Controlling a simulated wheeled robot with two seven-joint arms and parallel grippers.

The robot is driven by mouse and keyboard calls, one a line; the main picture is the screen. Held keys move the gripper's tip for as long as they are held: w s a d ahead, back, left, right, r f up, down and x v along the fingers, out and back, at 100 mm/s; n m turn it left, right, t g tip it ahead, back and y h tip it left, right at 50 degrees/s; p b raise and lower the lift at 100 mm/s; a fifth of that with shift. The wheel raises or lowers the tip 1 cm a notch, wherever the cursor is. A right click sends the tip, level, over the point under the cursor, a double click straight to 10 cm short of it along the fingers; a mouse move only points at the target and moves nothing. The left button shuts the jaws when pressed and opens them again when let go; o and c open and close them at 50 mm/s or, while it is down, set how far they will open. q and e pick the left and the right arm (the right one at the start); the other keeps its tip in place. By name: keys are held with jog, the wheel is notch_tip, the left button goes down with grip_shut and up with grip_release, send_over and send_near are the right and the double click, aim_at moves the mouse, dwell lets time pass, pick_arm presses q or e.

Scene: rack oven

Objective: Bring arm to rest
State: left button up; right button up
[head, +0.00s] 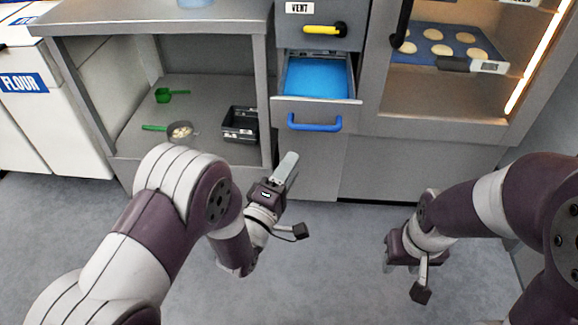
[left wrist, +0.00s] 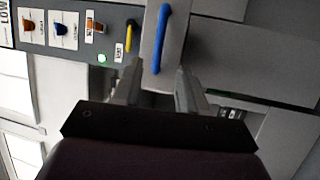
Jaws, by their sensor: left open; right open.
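My left gripper (head: 285,172) is open and empty in front of the oven cabinet, below an open drawer (head: 318,110) with a blue handle (head: 315,123) and a blue inside. The left wrist view shows its two fingers (left wrist: 158,88) apart, with the blue handle (left wrist: 161,38) beyond them and not between them. My right gripper (head: 398,262) hangs low over the floor at the right, apart from the cabinet. Its fingers are mostly hidden.
A steel bench (head: 150,22) stands at the left, with a green scoop (head: 170,95), a strainer (head: 180,131) and black tins (head: 240,124) on its lower shelf. A blue tray (head: 420,42) of round dough pieces sits in the oven. The grey floor (head: 335,270) between my arms is clear.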

dwell(0.4)
pick_arm(q)
jog(key=s+a+f+m+g+y, duration=0.2)
jog(key=s+f+m+g+y, duration=0.1)
jog(key=f+m+g, duration=0.3)
jog(key=s+a+f+m+g+y, duration=0.2)
jog(key=a+f+m+g, duration=0.15)
jog(key=f, duration=0.45)
jog(key=s+a+r+m+g+y, duration=0.1)
jog(key=s+a+r+m+g, duration=0.2)
jog(key=s, duration=0.4)
jog(key=s+a+r+m+g+y, duration=0.1)
jog(key=s+a+r+g+y, duration=0.1)
jog(key=s+a+r+g, duration=0.3)
notch_tip(320, 180, up, 34)
jog(key=p, duration=3.3)
jog(key=shift+f+n, duration=0.15)
jog(key=shift+n, duration=0.2)
